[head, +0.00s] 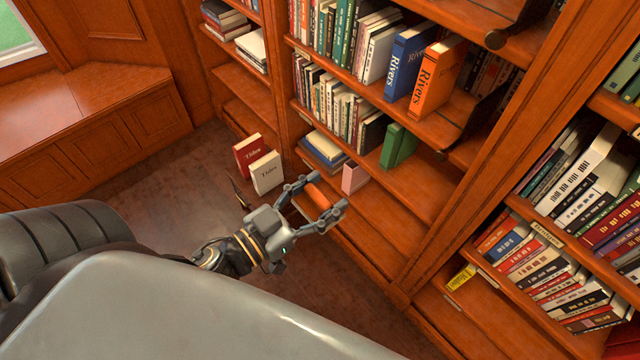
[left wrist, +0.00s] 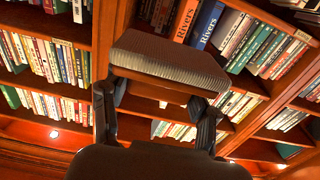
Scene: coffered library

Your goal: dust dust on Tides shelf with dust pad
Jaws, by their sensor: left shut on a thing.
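My left gripper (head: 319,199) is shut on the dust pad (head: 317,195), which shows as an orange block between the fingers in the head view. In the left wrist view the pad (left wrist: 170,62) has a ribbed grey face and lies across both fingertips. The gripper is in front of the low shelves of the middle bookcase; whether the pad touches a shelf I cannot tell. Two books marked "Tides", one red (head: 250,153) and one white (head: 266,173), stand upright together left of the gripper, low by the bookcase. I cannot make out dust. My right gripper is not in view.
A pink block (head: 354,177) stands on a low shelf just beyond the gripper. Blue (head: 409,61) and orange (head: 438,77) "Rivers" books stand higher. The wooden floor (head: 190,190) is open to the left.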

